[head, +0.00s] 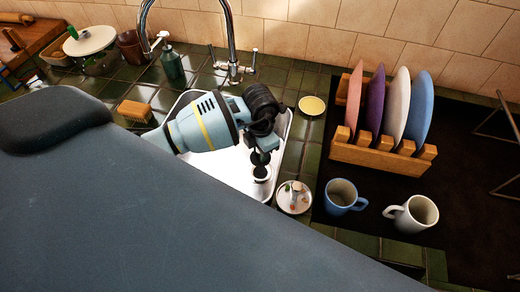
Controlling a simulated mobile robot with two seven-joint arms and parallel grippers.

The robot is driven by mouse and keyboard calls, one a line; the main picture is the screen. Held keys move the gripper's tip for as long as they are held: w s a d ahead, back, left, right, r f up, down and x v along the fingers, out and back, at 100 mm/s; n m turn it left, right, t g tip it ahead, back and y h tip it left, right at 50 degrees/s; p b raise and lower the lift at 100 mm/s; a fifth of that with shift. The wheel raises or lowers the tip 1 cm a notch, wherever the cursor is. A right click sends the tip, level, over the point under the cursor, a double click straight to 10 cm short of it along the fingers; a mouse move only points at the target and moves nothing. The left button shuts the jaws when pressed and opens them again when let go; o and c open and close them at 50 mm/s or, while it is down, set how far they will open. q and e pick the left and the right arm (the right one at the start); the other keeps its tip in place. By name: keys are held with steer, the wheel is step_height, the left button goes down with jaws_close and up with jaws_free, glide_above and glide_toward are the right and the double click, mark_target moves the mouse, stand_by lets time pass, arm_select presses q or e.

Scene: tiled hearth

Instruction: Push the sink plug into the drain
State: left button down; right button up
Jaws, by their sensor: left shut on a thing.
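My left gripper (259,145) reaches down over the white sink basin (232,172). It is shut on the sink plug (260,158), a small dark round piece at the fingertips. The drain (261,173), a pale ring with a dark centre, shows just below the plug in the picture. The plug looks apart from the drain, but I cannot judge the height between them. My own dark body or arm part covers the near side of the sink. My right gripper is not in view.
A chrome tap (234,66) rises behind the sink. A sponge or brush (135,111) and green bottle (172,66) stand left. Right are a small dish (294,197), yellow dish (312,105), blue mug (343,197), white mug (411,214) and plate rack (376,157).

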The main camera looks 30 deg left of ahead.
arm_select(q)
steer(key=shift+f+b, duration=0.5)
steer(key=shift+f, duration=0.95)
steer(key=shift+f+b, duration=0.6)
steer(key=shift+f, duration=1)
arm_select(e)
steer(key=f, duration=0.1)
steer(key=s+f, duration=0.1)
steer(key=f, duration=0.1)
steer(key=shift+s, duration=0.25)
arm_select(q)
steer(key=shift+f, duration=0.3)
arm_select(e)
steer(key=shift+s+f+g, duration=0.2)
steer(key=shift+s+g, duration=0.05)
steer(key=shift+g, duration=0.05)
arm_select(q)
steer(key=shift+f+b, duration=0.35)
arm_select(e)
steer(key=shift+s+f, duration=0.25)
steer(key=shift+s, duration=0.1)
arm_select(q)
steer(key=shift+f, duration=0.3)
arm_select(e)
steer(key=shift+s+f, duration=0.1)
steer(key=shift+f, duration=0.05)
arm_select(q)
steer(key=shift+f, duration=0.25)
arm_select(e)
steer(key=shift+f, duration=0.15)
